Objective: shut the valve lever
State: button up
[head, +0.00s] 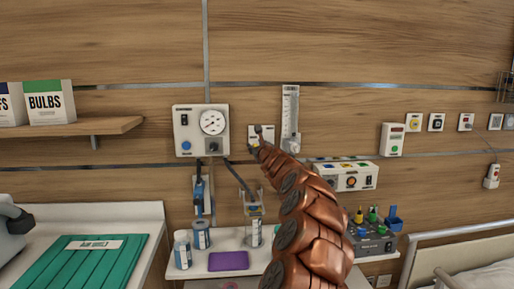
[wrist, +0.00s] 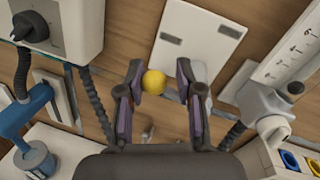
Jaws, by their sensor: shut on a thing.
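A yellow round knob (wrist: 154,82), which I take to be the end of the valve lever, sits between the fingers of my gripper (wrist: 164,80) in the wrist view. The fingers are closed in around it, the left one against it. The lever's shaft and pivot cannot be made out. A white wall plate (wrist: 202,36) with dark marks is just above and behind the knob. In the head view my gripper (head: 256,147) is at the wall in front of this plate (head: 262,130), and my arm covers much of the area below it.
A gauge box (head: 201,130) with a dark knob is left of the plate. A clear flowmeter (head: 290,115) is close on the right. A switch panel (head: 346,176) is lower right. Below, a shelf (head: 205,265) holds bottles and a purple item (head: 228,261).

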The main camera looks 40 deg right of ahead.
jog(key=shift+f, duration=0.25)
jog(key=shift+f+n+g, duration=0.3)
jog(key=shift+f+n, duration=0.5)
jog(key=shift+n, duration=0.6)
grip_shut()
jog(key=o, duration=1.2)
grip_release()
jog(key=shift+r, duration=0.1)
jog(key=shift+r, duration=0.15)
jog(key=shift+a, duration=0.1)
